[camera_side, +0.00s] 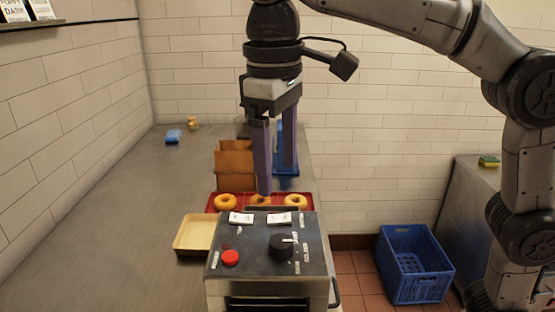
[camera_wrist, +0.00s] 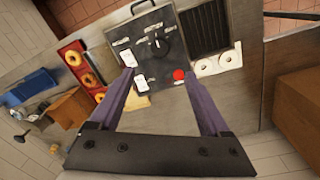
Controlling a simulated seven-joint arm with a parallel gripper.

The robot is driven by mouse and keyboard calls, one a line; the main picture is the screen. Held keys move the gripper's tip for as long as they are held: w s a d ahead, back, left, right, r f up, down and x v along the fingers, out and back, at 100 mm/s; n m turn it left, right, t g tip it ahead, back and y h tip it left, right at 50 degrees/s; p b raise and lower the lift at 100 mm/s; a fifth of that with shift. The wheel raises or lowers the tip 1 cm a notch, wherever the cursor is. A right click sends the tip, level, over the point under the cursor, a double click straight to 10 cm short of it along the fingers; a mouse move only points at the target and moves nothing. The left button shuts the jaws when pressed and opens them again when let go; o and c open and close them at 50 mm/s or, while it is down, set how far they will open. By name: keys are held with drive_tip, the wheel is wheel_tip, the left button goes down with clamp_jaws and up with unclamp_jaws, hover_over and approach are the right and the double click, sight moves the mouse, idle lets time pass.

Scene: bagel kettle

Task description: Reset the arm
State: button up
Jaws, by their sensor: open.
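My gripper (camera_side: 275,180) is open and empty, pointing down above the counter, behind the kettle's control box in the side view. Its two purple fingers also frame the control box in the wrist view (camera_wrist: 160,85). The dark control box (camera_side: 255,262) has a red button (camera_side: 230,257), a black knob (camera_side: 281,247) and white labels; it also shows in the wrist view (camera_wrist: 155,65). Several golden bagels, one of them here (camera_side: 225,201), lie in a red tray (camera_side: 211,209) behind the box. One finger overlaps the middle bagel in the side view; I cannot tell a gap.
A yellow tray (camera_side: 195,234) stands left of the box, and a brown carton (camera_side: 235,165) behind the red tray. A blue crate (camera_side: 415,264) is on the floor at right. In the wrist view, pale rings lie in a white tray (camera_wrist: 217,65). The left counter (camera_side: 120,220) is mostly clear.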

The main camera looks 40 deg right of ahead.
drive_tip(key=s+d+m+t, duration=0.1)
drive_tip(key=s+d+m, duration=0.1)
drive_tip(key=s+d, duration=0.35)
drive_tip(key=s+d+m+t, duration=0.1)
drive_tip(key=s+d, duration=0.2)
drive_tip(key=d, duration=0.6)
drive_tip(key=s+d+f+t, duration=0.1)
drive_tip(key=s+d+f, duration=0.1)
drive_tip(key=f, duration=0.6)
drive_tip(key=s+d+f+t, duration=0.2)
drive_tip(key=s+f, duration=0.2)
drive_tip(key=f, duration=0.4)
drive_tip(key=shift+s+m+y, duration=0.25)
drive_tip(key=shift+m+y, duration=0.15)
